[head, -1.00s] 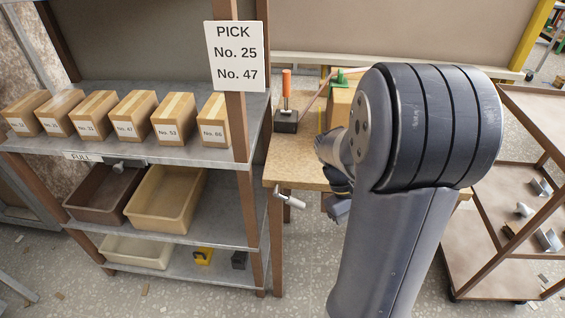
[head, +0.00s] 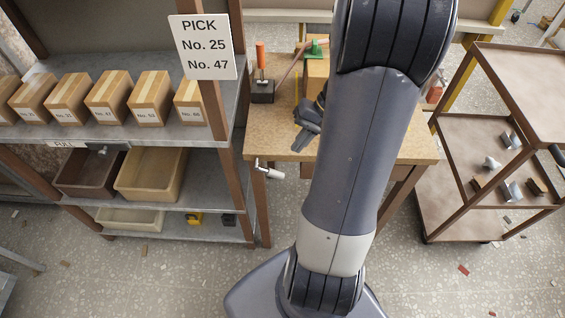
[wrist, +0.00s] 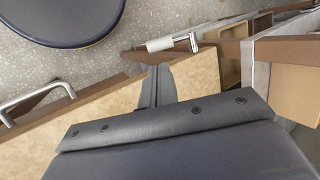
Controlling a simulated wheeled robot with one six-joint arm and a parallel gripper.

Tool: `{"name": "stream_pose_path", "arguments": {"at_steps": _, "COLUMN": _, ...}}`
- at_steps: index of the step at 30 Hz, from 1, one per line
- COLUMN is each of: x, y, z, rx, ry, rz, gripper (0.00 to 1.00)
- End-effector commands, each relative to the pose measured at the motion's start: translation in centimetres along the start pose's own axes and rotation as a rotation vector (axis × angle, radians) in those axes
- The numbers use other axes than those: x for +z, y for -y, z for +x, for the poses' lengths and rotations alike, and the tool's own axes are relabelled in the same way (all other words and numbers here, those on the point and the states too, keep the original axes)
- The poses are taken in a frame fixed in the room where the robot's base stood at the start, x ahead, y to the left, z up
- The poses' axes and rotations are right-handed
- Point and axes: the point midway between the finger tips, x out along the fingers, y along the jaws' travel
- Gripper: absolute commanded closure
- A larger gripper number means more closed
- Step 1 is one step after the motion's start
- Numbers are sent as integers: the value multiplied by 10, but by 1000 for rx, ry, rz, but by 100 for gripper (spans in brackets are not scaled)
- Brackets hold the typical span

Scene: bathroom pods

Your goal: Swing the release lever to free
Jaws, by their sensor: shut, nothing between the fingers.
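A lever-like crank with a pale grip (head: 268,169) sticks out at the bench's front left edge. In the wrist view the pale grip (wrist: 172,43) lies beyond and right of my fingertips. An upright orange handle on a black block (head: 261,88) stands at the bench's back left. I cannot tell which of these is the release lever. My gripper (head: 301,143) is over the front part of the bench, right of and above the crank, touching neither. In the wrist view its dark fingers (wrist: 158,75) are together and empty. My arm hides part of the bench.
A shelf rack (head: 200,131) with boxes and bins stands left of the wooden bench (head: 275,140). A "PICK" sign (head: 203,47) hangs on its post. A brown trolley (head: 500,75) stands at right. A green-topped fixture (head: 316,48) is at the bench's back.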

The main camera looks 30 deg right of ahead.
Motion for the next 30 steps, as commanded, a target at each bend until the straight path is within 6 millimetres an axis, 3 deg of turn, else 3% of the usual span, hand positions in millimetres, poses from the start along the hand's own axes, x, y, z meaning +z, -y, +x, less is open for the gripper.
{"name": "stream_pose_path", "arguments": {"at_steps": 6, "x": 1, "y": 0, "z": 48, "rx": 1, "ry": 6, "rz": 0, "gripper": 100}}
{"name": "stream_pose_path", "arguments": {"at_steps": 12, "x": 1, "y": 0, "z": 76, "rx": 1, "ry": 4, "rz": 0, "gripper": 100}}
{"name": "stream_pose_path", "arguments": {"at_steps": 30, "x": 0, "y": -1, "z": 89, "rx": 2, "ry": 1, "rz": -1, "gripper": 100}}
